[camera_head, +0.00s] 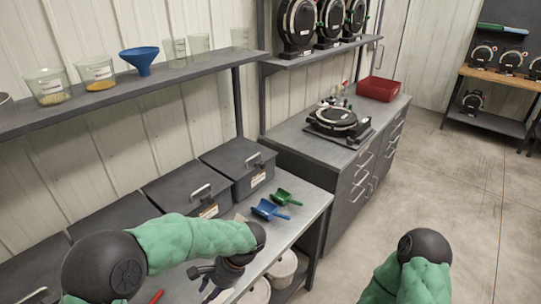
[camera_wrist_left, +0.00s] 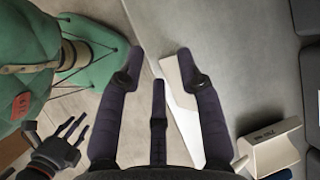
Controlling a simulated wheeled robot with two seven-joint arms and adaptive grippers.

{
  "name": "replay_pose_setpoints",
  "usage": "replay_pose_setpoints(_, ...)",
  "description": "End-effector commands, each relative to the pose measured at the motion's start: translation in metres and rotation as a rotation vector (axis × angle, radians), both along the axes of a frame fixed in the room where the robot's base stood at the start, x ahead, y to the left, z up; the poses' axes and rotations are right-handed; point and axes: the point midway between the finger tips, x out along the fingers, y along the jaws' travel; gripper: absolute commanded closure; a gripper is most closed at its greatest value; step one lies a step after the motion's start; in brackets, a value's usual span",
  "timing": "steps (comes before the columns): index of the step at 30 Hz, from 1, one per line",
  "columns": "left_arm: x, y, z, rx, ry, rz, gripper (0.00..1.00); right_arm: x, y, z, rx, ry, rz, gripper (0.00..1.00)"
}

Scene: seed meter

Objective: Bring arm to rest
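My left arm reaches in from the left in the head view, with its gripper (camera_head: 222,278) over the front of the grey bench. In the left wrist view its dark fingers (camera_wrist_left: 159,75) are spread apart with nothing held between them. A pale flat piece (camera_wrist_left: 178,90) shows behind the right finger; I cannot tell what it is. My right arm shows only partly at the bottom right of the head view, its gripper out of that picture. The right gripper (camera_wrist_left: 68,138) shows at the lower left of the left wrist view, fingers apart and empty.
A blue scoop (camera_head: 268,210) and a green scoop (camera_head: 286,198) lie on the bench by the lidded dark bins (camera_head: 240,165). A shelf (camera_head: 190,75) with cups and a blue funnel (camera_head: 139,59) runs above. A cabinet holds a seed meter (camera_head: 335,120) and red bin (camera_head: 378,88). Floor at right is clear.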

Motion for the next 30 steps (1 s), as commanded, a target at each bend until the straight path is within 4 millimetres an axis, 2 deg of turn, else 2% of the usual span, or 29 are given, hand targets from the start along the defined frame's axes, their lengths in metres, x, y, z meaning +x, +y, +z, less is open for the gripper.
replay_pose_setpoints(8, -0.014, -0.011, -0.044, -0.118, 0.042, 0.022, 0.64, -0.001, 0.001, -0.001, 0.001, 0.002, 0.002, 0.52)
replay_pose_setpoints(17, -0.041, -0.033, -0.108, -0.321, 0.082, 0.097, 0.64, -0.001, 0.0, -0.001, 0.0, 0.002, 0.001, 0.52)
replay_pose_setpoints(24, -0.08, -0.066, -0.178, -0.579, 0.069, 0.285, 0.64, -0.001, 0.0, -0.002, 0.0, 0.002, 0.001, 0.52)
replay_pose_setpoints(30, -0.106, -0.085, -0.225, -0.744, -0.029, 0.522, 0.64, -0.001, 0.0, -0.003, 0.0, 0.002, 0.001, 0.52)
